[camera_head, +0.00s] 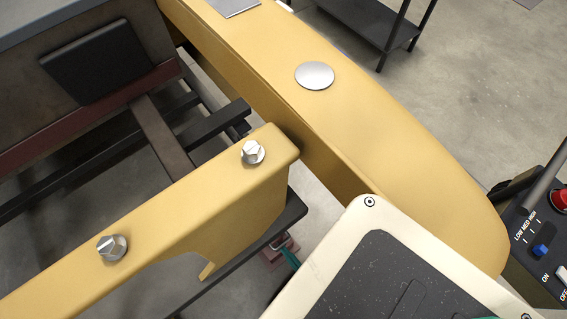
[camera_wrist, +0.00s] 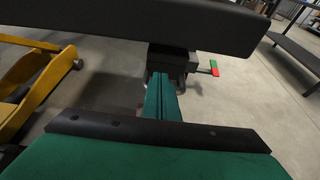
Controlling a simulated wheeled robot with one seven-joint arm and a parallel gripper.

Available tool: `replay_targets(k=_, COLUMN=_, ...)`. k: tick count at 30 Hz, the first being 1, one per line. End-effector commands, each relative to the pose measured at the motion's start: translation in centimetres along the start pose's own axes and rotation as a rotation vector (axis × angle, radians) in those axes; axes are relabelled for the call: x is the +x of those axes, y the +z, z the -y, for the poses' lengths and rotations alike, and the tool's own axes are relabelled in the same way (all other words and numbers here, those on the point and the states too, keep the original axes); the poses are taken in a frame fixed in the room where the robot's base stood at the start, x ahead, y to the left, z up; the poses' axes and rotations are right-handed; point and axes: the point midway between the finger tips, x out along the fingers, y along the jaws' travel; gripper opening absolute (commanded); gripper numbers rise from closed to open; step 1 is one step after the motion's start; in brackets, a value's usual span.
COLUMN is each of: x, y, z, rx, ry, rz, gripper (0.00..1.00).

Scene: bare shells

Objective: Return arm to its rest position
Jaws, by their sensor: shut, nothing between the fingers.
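In the wrist view my gripper (camera_wrist: 162,80) shows as two green fingers side by side, with a thin dark seam between them. They are shut and hold nothing. A broad green part of mine with a dark edge fills the bottom of that view. The fingers point toward a dark block (camera_wrist: 172,60) under a thick black bar (camera_wrist: 120,22), which crosses the top of the view. I cannot tell whether the fingertips touch the block. I cannot clearly make out my gripper in the head view.
In the head view, a wide yellow beam (camera_head: 400,150) and a bolted yellow beam (camera_head: 180,215) cross the scene. A control panel (camera_head: 530,235) with a red button is at the right edge. The wrist view shows a yellow frame (camera_wrist: 50,80) at left and open floor (camera_wrist: 255,100) at right.

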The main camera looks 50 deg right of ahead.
Motion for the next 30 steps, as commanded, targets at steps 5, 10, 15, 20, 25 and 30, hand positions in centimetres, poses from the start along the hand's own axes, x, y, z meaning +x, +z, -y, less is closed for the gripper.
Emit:
replay_targets(k=5, x=-1.4, y=0.1, z=-0.1, rx=0.001, ry=-0.001, rz=0.0, gripper=0.0)
replay_targets(k=10, x=-1.8, y=0.2, z=-0.1, rx=0.001, ry=-0.003, rz=0.0, gripper=0.0)
replay_targets(k=15, x=-1.7, y=0.1, z=-0.1, rx=-0.002, ry=-0.002, rz=-0.003, gripper=0.0)
replay_targets(k=20, x=-1.6, y=-0.8, z=-1.9, rx=-0.107, ry=0.051, rz=-0.087, gripper=0.0)
replay_targets(k=25, x=-2.5, y=-2.9, z=-5.2, rx=-0.438, ry=0.18, rz=-0.277, gripper=0.0)
replay_targets(k=30, x=-4.4, y=-3.2, z=-6.6, rx=-0.884, ry=0.312, rz=-0.412, gripper=0.0)
